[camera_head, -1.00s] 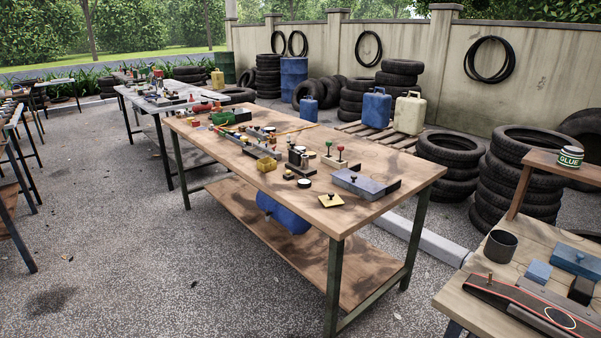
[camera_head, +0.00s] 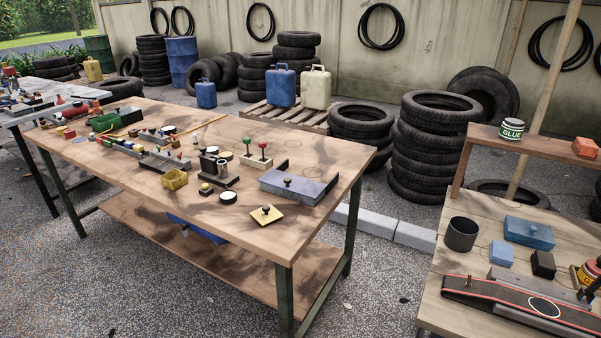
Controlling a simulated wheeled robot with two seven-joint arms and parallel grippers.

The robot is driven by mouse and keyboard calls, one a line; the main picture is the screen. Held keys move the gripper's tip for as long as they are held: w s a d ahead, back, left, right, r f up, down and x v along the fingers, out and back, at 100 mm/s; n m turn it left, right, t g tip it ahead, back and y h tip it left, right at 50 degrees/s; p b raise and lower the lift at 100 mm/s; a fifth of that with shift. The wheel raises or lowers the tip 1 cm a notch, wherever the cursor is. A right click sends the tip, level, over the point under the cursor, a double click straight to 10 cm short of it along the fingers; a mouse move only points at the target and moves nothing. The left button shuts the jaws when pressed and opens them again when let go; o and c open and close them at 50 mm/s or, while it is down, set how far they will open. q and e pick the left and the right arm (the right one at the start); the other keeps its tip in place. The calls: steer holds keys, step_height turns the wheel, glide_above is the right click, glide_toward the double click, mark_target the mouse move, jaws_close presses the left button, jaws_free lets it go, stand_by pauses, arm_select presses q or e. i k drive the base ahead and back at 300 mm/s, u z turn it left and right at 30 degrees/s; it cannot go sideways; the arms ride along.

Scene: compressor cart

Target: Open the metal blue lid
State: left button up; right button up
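A flat grey-blue metal lid with a dark knob (camera_head: 297,188) lies closed on a low box near the right end of the middle wooden table. A blue metal box with a closed lid (camera_head: 528,232) sits on the wooden bench at the right. I cannot tell which of the two is the metal blue lid of the task. Neither of my grippers is in view.
The right bench has a dark cup (camera_head: 461,234), a blue block (camera_head: 501,253) and a belt sander (camera_head: 525,305). Gravel floor lies between them.

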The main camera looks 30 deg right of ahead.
mark_target(292, 183)
steer(key=z, duration=0.5)
steer(key=i, duration=0.65)
steer(key=z, duration=0.5)
steer(key=k, duration=1.3)
steer(key=u, duration=0.75)
steer(key=i, duration=1.25)
steer(key=z, duration=0.6)
